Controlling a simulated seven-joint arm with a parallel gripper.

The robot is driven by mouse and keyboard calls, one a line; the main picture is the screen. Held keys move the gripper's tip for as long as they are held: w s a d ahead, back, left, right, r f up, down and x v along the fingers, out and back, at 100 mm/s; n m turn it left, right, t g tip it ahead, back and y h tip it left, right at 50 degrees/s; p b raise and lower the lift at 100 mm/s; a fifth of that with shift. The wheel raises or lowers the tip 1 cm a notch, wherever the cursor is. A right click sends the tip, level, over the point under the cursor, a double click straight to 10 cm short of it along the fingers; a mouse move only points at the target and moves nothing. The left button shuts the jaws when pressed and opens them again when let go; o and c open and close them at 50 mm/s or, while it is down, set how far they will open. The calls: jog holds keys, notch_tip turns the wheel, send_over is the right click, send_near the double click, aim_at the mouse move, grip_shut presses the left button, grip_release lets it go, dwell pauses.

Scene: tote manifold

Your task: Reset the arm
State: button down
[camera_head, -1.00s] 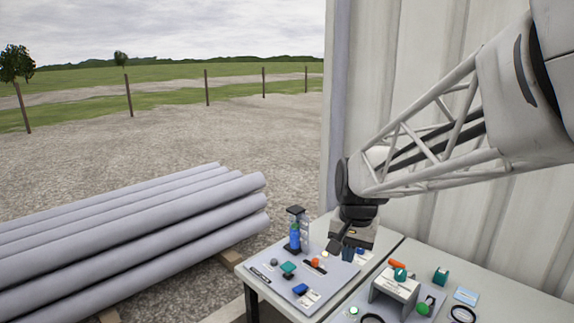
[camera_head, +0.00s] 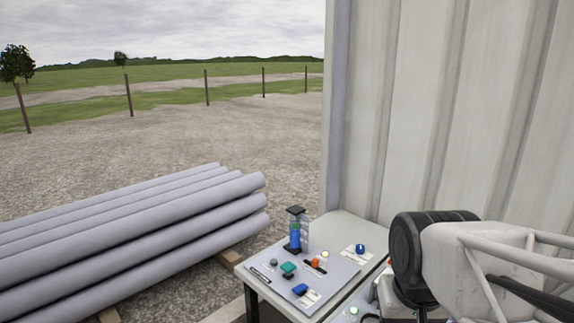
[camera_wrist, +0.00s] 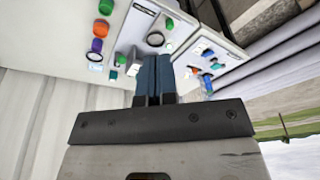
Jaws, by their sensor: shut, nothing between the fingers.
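My gripper (camera_wrist: 155,62) shows in the wrist view with its two blue-grey fingers together and nothing between them. The fingers point toward the table with the panels, apart from anything as far as I can see. In the head view my arm covers the right part of the table, and the fingertips are hidden there.
A corrugated wall (camera_head: 430,120) stands behind the table. Grey pipes (camera_head: 130,240) lie to the left.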

jog(key=shift+s+d+f+n, duration=0.1)
jog(key=shift+s+f+n, duration=0.05)
jog(key=shift+s, duration=0.55)
jog(key=shift+s+d+f+n, duration=0.1)
jog(key=shift+s+f+n, duration=0.05)
jog(key=shift+s, duration=0.5)
jog(key=c, duration=1.8)
grip_release()
jog(key=shift+c, duration=0.2)
jog(key=o, duration=0.9)
jog(key=shift+w, duration=0.2)
jog(key=shift+o, duration=0.3)
jog(key=w+a+m+g, duration=0.1)
jog(key=w+a+m, duration=0.1)
jog(key=w, duration=1)
jog(key=shift+a+y, duration=0.15)
jog(key=shift+y, duration=0.25)
jog(key=w+a+f+m+g, duration=0.1)
jog(key=w+a+f+m, duration=0.1)
jog(key=w+f, duration=0.5)
jog(key=w+a+f+m+g+y, duration=0.1)
jog(key=w+a+f, duration=0.3)
jog(key=w, duration=1)
jog(key=w+a+f+m+g+y, duration=0.1)
jog(key=w+a+f+m+g, duration=0.1)
jog(key=w+f, duration=0.9)
jog(key=shift+w+a+m+g, duration=0.35)
jog(key=shift+a+m, duration=0.25)
jog(key=shift+m, duration=0.3)
